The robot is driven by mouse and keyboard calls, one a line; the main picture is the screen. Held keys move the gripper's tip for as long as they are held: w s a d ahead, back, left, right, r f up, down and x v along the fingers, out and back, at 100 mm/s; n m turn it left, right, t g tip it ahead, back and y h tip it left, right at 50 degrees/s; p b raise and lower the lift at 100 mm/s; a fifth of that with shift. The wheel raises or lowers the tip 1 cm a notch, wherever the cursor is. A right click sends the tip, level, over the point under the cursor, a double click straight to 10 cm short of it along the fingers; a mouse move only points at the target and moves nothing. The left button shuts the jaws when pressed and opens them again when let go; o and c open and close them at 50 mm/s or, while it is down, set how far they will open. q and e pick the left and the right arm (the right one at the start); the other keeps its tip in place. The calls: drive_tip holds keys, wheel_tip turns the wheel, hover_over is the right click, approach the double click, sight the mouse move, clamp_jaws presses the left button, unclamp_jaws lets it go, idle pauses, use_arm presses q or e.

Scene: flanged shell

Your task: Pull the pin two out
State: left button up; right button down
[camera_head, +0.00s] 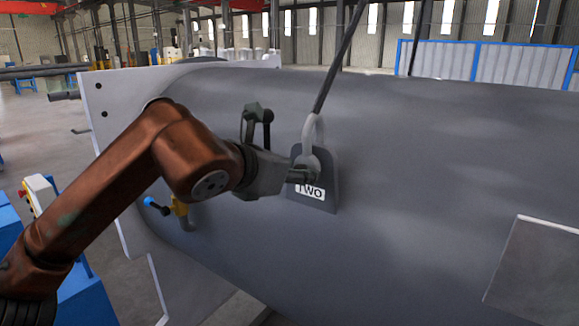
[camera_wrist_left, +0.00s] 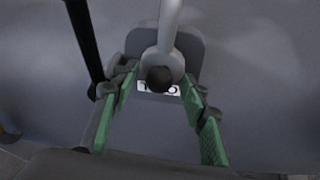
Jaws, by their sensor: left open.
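A grey lifting lug (camera_head: 326,160) with a white label reading TWO (camera_head: 311,191) stands on the big grey shell. A light grey shackle (camera_head: 312,130) joins it to a dark sling above. The pin's dark round end (camera_wrist_left: 159,79) faces the camera in the left wrist view, in front of the label. My left gripper (camera_head: 300,175) is at the lug. In the left wrist view its green-padded fingers (camera_wrist_left: 160,88) are apart, one on each side of the pin end, with gaps visible. In the head view the gripper hides most of the pin. My right gripper is not in view.
The dark sling (camera_head: 338,65) rises from the shackle. The shell (camera_head: 430,160) fills the middle and right, with a pale flange plate (camera_head: 101,100) at its left end. A square plate (camera_head: 535,265) is at lower right.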

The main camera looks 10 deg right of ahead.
use_arm(q)
drive_tip(key=shift+c, duration=0.7)
clamp_jaws()
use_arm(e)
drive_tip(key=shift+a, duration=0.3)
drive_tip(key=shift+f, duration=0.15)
